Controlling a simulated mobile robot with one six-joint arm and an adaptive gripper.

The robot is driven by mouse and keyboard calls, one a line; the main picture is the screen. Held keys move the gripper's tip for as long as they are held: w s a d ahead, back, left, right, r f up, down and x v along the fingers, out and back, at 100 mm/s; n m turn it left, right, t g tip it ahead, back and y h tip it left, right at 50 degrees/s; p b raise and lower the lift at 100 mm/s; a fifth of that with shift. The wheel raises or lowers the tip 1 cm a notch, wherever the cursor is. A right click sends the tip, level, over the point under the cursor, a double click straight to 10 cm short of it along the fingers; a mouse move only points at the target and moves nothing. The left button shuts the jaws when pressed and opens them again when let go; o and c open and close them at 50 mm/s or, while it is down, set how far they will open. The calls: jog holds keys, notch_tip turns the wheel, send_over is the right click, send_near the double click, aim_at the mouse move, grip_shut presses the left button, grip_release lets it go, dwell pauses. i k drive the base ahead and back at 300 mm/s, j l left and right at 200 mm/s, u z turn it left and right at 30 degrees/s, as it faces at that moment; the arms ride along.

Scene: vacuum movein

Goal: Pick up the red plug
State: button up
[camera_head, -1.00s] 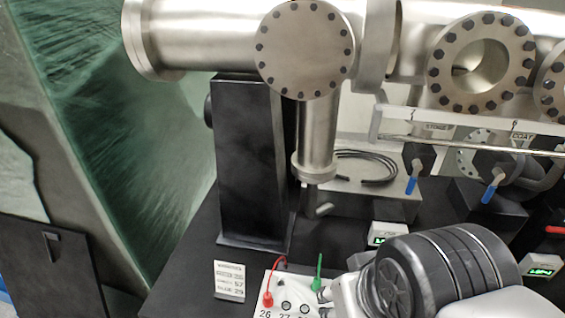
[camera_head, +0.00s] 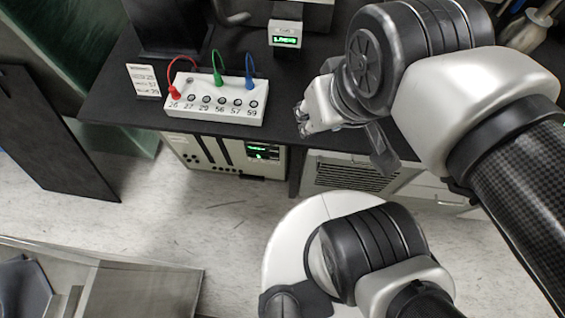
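The red plug (camera_head: 174,93) stands at the left end of a white socket block (camera_head: 215,112), by the number 26, with a red wire arching from it. A green plug (camera_head: 218,78) and a blue plug (camera_head: 249,82) stand further right on the same block. My gripper (camera_head: 301,122) is to the right of the block, apart from all three plugs. Its fingers are small and partly hidden by my wrist, so I cannot tell whether they are open.
The block sits near the front edge of a black table (camera_head: 118,107). A white label card (camera_head: 144,80) stands left of it. A small box with a green display (camera_head: 285,34) is behind. Instrument boxes (camera_head: 235,155) are below the tabletop.

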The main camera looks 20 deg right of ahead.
aim_at(175, 95)
jog(key=k+l+u, duration=0.15)
jog(key=k+l, duration=0.2)
jog(key=k+l+u, duration=0.1)
jog(key=k+l, duration=0.15)
jog(key=k, duration=0.2)
jog(key=k+l+u, duration=0.15)
jog(key=k, duration=0.25)
jog(key=k+l+u, duration=0.1)
jog(key=k+l, duration=0.2)
jog(key=k, duration=0.15)
jog(key=k+l+u, duration=0.15)
jog(key=k, duration=0.25)
jog(key=i+l+u, duration=0.25)
jog(key=i, duration=0.25)
jog(key=i+l+u, duration=0.3)
jog(key=i, duration=0.15)
jog(key=i+j+z, duration=0.4)
jog(key=i+j, duration=0.25)
jog(key=i, duration=0.4)
jog(key=i+j+z, duration=0.4)
jog(key=i+j, duration=0.5)
jog(key=j, duration=0.1)
